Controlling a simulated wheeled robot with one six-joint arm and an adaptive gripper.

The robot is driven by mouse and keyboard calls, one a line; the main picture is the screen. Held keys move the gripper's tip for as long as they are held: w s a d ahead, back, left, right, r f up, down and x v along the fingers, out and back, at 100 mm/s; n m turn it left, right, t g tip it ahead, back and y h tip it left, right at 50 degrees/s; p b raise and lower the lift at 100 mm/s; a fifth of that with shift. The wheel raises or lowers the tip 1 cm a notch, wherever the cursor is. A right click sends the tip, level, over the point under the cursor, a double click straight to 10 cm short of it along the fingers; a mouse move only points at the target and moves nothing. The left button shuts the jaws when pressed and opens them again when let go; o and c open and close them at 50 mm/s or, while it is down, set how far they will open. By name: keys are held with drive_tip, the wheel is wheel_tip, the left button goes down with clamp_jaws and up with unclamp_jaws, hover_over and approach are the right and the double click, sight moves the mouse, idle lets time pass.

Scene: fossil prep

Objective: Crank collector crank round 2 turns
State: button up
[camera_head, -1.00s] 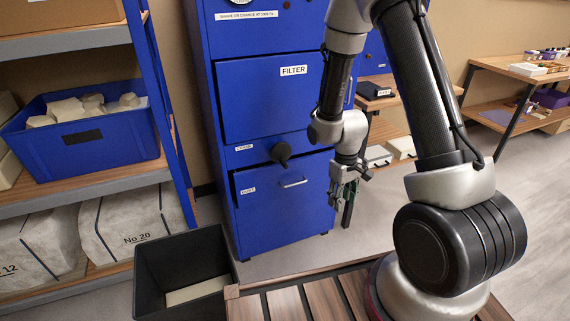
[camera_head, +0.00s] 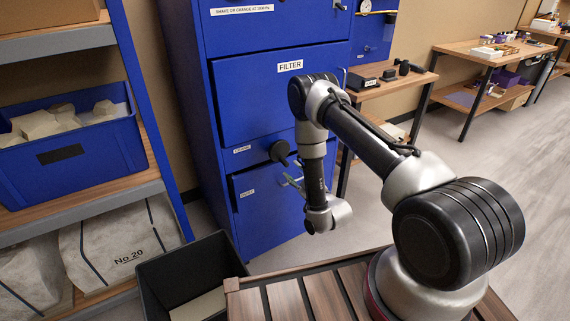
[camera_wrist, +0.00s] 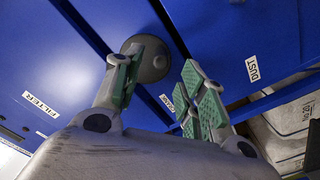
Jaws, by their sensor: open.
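The collector is a tall blue cabinet with a FILTER panel (camera_head: 285,95) above and a lower DUST drawer. Its dark round crank (camera_head: 280,150) sticks out of the narrow band between them. In the wrist view the crank (camera_wrist: 154,66) shows as a grey disc on the blue front, partly behind the left finger. My gripper (camera_wrist: 162,82) is open and empty, its green-padded fingers pointing at the cabinet front. In the head view my gripper (camera_head: 291,180) is small, just below and right of the crank, and partly hidden by my wrist. I see no contact with the crank.
A black open bin (camera_head: 185,270) stands at the cabinet's lower left. A shelf with a blue crate (camera_head: 75,160) is at the left. A wooden side table (camera_head: 385,85) with dark items stands right of the cabinet. Floor to the right is clear.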

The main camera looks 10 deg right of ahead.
sight(288, 165)
drive_tip(key=x, duration=0.7)
drive_tip(key=shift+w+a+f, duration=0.1)
drive_tip(key=shift+w, duration=0.15)
drive_tip(key=shift+c, duration=0.2)
clamp_jaws()
